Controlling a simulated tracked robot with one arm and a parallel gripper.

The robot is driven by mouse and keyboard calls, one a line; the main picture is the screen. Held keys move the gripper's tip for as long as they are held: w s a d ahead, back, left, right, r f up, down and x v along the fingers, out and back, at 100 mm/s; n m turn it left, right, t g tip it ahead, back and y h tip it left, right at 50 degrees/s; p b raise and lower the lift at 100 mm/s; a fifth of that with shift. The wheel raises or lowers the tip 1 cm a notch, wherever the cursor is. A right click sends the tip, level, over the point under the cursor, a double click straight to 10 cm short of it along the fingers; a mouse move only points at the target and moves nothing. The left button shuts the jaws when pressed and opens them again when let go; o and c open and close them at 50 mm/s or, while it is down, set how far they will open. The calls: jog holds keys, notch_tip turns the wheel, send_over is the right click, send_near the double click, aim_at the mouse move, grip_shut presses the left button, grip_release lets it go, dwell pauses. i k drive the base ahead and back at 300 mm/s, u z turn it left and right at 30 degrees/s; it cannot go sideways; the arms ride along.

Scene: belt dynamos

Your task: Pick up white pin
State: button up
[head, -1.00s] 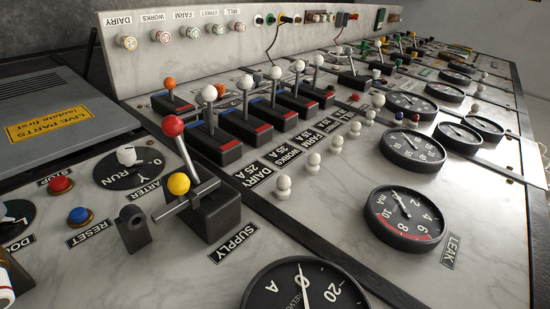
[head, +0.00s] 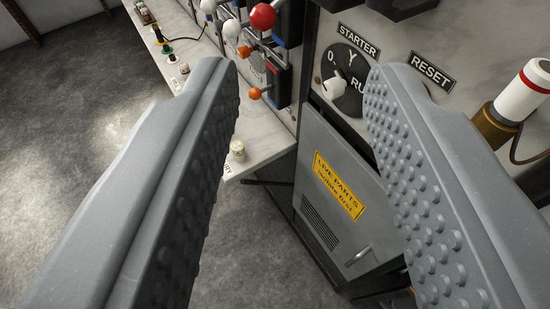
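A white cylinder with a red band (head: 527,92) shows at the right edge in the head view. Its lower end meets a brown brass-like piece (head: 494,124); I cannot tell whether it sits in it. It is the likeliest white pin, tilted in the picture. My gripper (head: 306,78) is open, with a grey studded finger on each side of the picture and nothing between them. The cylinder is to the right of the right finger, apart from it in the picture. The right finger hides part of the panel near it.
A starter dial (head: 346,92) and RESET label (head: 431,72) are on the marble panel. A grey cabinet with a yellow warning label (head: 338,186) stands below. Red-, white- and orange-knobbed levers are at the top. A pale knob (head: 238,151) sits on the marble ledge. Bare floor (head: 85,110) lies left.

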aim_at(531, 88)
jog(key=z, duration=0.05)
jog(key=k, duration=1.4)
jog(key=u, duration=0.75)
jog(key=i, duration=1.85)
jog(key=z, duration=1.35)
